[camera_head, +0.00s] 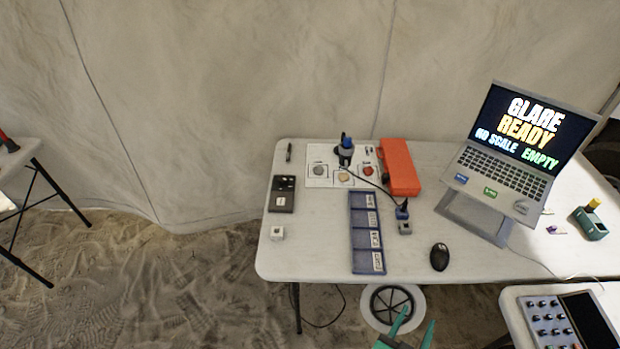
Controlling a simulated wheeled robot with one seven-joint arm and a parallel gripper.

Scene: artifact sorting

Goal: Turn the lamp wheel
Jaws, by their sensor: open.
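A dark spoked wheel (378,304) sits on a white round plate (369,322) just below the table's front edge; it looks like the lamp wheel. My gripper (416,323) shows at the bottom edge, with two green fingers spread open and nothing between them. In the picture one finger overlaps the wheel's lower right part. I cannot tell whether it touches. The rest of my gripper is cut off by the frame.
The white table (315,260) bears a blue tray strip (366,235), an orange case (400,167), a black mouse (440,257) and a laptop (500,165) on a stand. A control panel (548,318) stands at lower right. Sandy floor lies open at left.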

